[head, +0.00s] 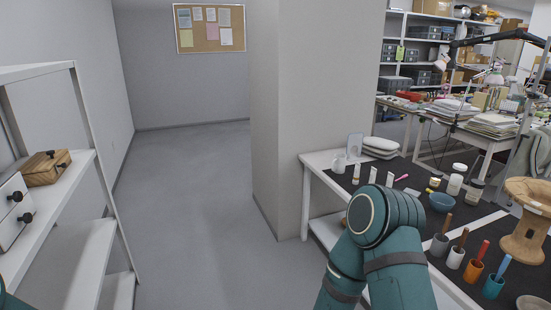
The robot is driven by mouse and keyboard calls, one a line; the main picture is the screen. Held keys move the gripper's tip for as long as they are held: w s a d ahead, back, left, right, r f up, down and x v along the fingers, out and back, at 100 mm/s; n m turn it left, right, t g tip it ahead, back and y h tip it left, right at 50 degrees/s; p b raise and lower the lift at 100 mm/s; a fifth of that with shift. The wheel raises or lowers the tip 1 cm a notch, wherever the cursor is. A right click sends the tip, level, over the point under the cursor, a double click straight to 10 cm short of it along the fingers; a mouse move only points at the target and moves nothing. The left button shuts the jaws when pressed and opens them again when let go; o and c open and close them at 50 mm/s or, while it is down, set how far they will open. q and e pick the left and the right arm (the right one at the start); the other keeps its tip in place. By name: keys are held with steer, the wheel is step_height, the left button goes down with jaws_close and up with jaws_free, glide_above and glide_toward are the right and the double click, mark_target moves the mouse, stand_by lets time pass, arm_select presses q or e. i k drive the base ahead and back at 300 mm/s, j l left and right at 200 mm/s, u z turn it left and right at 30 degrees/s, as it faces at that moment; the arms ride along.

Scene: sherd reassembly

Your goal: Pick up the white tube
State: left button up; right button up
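Three small, pale upright items stand near the far left of the dark mat on the white worktable: one (356,174), a second (373,174) and a third (389,179). They look like white tubes, but they are too small to tell which is the white tube. My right arm's teal links stand in front of the table's near left part and hide some of it. Neither of my grippers shows in the head view. Only a sliver of teal shows at the lower left edge.
A white shelf (75,255) is at left; open floor (190,210) lies between.

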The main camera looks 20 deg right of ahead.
mark_target(357, 170)
steer(key=i+z, duration=0.15)
steer(key=i, duration=1.3)
steer(key=i+z, duration=0.25)
steer(key=i, duration=0.15)
steer(key=i+j+z, duration=0.55)
steer(key=i, duration=0.15)
steer(key=i+j+z, duration=0.15)
steer(key=z, duration=0.25)
steer(key=i+j+z, duration=0.2)
steer(key=z, duration=0.25)
steer(key=i+j+z, duration=0.2)
steer(key=z, duration=0.2)
steer(key=j+z, duration=0.45)
steer(key=i+j+z, duration=0.15)
steer(key=z, duration=0.25)
steer(key=j+z, duration=0.35)
steer(key=j, duration=0.3)
steer(key=k, duration=0.05)
